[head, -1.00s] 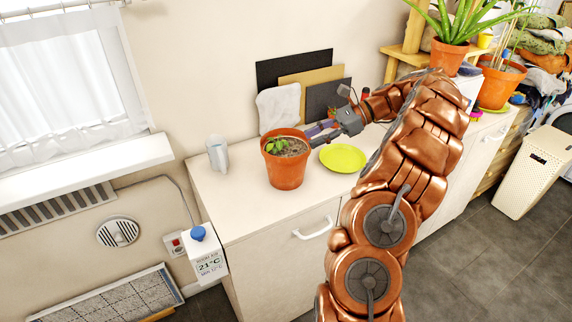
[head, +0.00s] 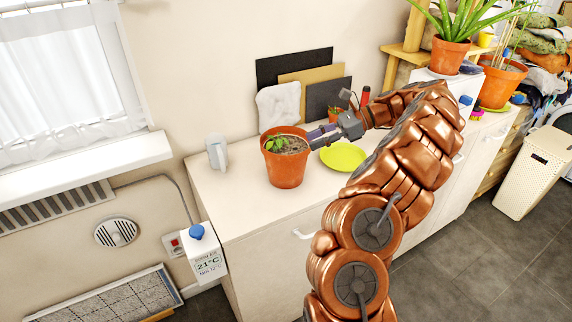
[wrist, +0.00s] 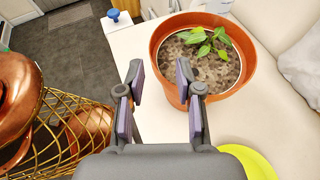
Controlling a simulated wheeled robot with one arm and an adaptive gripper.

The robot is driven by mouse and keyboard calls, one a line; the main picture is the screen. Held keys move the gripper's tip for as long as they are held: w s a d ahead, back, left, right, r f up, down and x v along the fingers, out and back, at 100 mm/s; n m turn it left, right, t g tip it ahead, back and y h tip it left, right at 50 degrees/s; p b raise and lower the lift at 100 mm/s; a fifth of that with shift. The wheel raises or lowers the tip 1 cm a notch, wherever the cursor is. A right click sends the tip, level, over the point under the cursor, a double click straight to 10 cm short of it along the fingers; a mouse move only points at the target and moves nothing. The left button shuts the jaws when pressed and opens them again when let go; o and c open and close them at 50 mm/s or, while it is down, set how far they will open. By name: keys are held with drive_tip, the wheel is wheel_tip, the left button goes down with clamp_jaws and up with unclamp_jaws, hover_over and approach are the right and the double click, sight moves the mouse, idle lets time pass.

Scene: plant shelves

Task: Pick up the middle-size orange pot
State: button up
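An orange pot (head: 286,168) with soil and a small green seedling stands upright on the white cabinet top. In the wrist view the pot (wrist: 181,92) is ahead of my fingers, to the right of centre. My gripper (head: 318,138) is at the pot's right side, close to its rim. In the wrist view my gripper (wrist: 165,88) is open with nothing between its fingers. The right finger overlaps the pot's near edge in the picture; I cannot tell whether they touch.
A yellow-green saucer (head: 343,156) lies right of the pot, below my gripper. A grey-white jug (head: 217,152) stands to the left. Dark and tan boards (head: 294,66) lean on the wall behind. Larger orange pots (head: 449,55) with plants stand at the back right.

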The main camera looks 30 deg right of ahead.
sight(289, 155)
drive_tip(key=shift+p+x, duration=0.3)
drive_tip(key=shift+x, duration=1.45)
drive_tip(key=shift+f, duration=0.1)
drive_tip(key=shift+w+a+f+p, duration=0.1)
drive_tip(key=shift+a+f+p, duration=0.1)
drive_tip(key=shift+a+p, duration=0.15)
drive_tip(key=shift+a+f+p, duration=0.2)
drive_tip(key=shift+a, duration=0.3)
drive_tip(key=p+x, duration=0.1)
drive_tip(key=x, duration=0.1)
drive_tip(key=shift+a+f, duration=0.3)
drive_tip(key=shift+w+a+f, duration=0.15)
drive_tip(key=shift+f, duration=0.1)
drive_tip(key=shift+c, duration=0.3)
clamp_jaws()
drive_tip(key=shift+r, duration=0.1)
